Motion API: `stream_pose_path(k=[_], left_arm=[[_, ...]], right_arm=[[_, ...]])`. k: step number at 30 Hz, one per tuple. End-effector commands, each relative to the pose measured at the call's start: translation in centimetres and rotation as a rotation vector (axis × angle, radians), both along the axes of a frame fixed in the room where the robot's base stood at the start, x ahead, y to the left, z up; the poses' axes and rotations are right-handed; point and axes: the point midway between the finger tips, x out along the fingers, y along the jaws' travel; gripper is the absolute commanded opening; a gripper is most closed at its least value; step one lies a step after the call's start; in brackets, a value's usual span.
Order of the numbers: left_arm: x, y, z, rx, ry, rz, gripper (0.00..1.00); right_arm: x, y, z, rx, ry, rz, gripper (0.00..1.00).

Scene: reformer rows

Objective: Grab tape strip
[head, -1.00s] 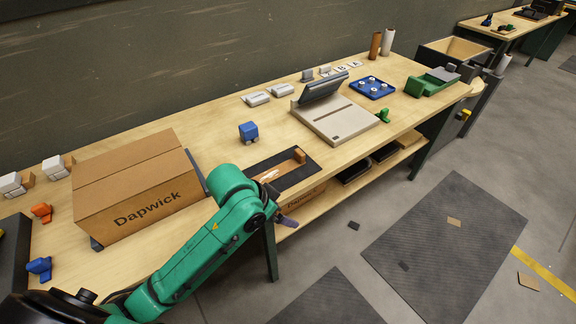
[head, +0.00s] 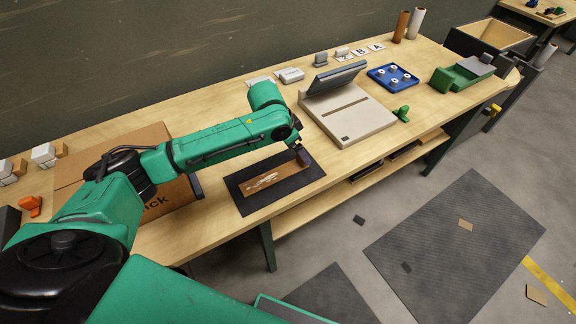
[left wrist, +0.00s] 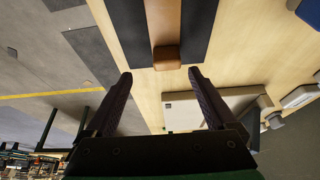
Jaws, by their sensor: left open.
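A brown strip (head: 240,190) with a whitish patch lies on a black mat (head: 252,205) near the table's front edge. I take it for the tape strip. Its right end rises into a small brown block (head: 306,162). In the left wrist view the strip (left wrist: 163,18) runs down from the top edge, and its end block (left wrist: 166,58) is between and just beyond my fingertips. My left gripper (left wrist: 161,73) is open and empty. In the head view it (head: 302,153) is over the block end, partly hidden by its own wrist. My right gripper is not in view.
A beige device (head: 350,115) with a raised grey screen stands right of the mat. A cardboard box (head: 75,170) is at the left, partly behind my arm. A blue tray (head: 392,77) and a green dispenser (head: 462,75) are farther right. A small green item (head: 402,113) is near the front edge.

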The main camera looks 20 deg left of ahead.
Motion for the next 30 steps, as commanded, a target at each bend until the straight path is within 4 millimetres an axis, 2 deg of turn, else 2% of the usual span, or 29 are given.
stream_pose_path(k=[2,6,8,11,16,19,23,30], left_arm=[[0.3,-0.1,-0.8,0.0,0.001,0.001,0.9],[1.1,-0.4,-3.3,0.002,0.002,0.0,0.9],[1.5,-0.7,-4.4,0.001,0.001,0.0,0.9],[1.7,-0.8,-5.2,0.001,-0.001,-0.001,0.9],[1.7,-0.9,-5.2,0.001,-0.002,-0.001,0.9],[1.7,-0.8,-5.2,0.001,-0.002,-0.001,0.52],[1.7,-0.8,-5.2,0.001,-0.001,-0.001,0.02],[1.7,-0.8,-5.1,0.0,-0.002,-0.001,0.0]], right_arm=[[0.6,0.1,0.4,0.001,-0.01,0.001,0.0],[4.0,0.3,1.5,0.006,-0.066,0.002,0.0],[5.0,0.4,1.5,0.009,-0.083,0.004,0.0],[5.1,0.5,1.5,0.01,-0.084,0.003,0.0],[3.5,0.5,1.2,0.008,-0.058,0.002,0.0],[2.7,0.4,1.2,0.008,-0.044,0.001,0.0],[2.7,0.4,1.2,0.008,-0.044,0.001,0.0],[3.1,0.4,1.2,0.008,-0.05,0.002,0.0]])
